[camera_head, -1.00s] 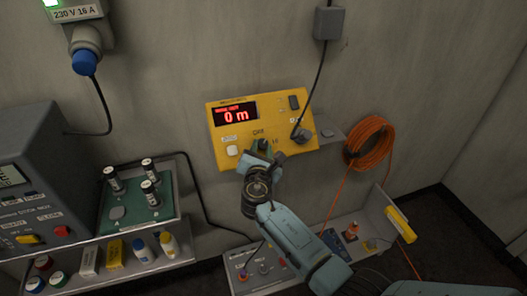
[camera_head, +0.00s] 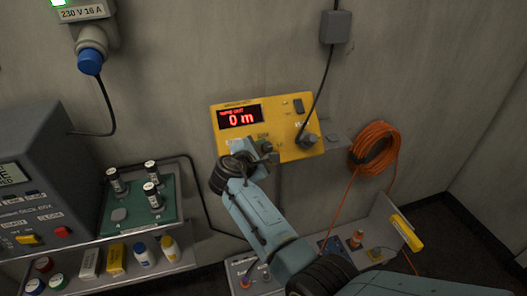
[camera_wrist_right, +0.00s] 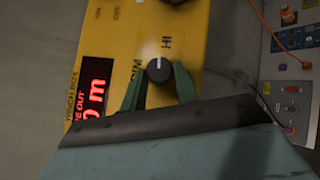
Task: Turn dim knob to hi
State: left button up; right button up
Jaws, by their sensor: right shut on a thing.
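The yellow winch box (camera_head: 290,148) is on the back wall, with a red display reading "0 m". The dim knob (camera_wrist_right: 158,70) is small, round and black, with a white pointer mark. In the right wrist view it sits between the green fingers of my right gripper (camera_wrist_right: 160,84), which is shut on it. Its pointer faces up in that view, toward the "HI" lettering. The "DIM" lettering is left of the knob. In the head view my right gripper (camera_head: 268,152) is at the box's lower middle and largely hides the knob. My left gripper is not in view.
A black plug (camera_head: 307,139) with a cable is at the box's right. An orange cable coil (camera_head: 374,147) hangs further right. Bottles stand on a shelf below.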

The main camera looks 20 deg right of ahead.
dwell(0.4)
jog(key=o, duration=1)
jog(key=shift+c, duration=0.2)
jog(key=shift+s+a+r+p, duration=0.2)
jog(key=shift+s+a+p, duration=0.05)
jog(key=shift+p, duration=0.2)
jog(key=p+v, duration=0.7)
jog(key=v, duration=0.4)
jog(key=shift+p, duration=0.3)
jog(key=shift+r, duration=0.1)
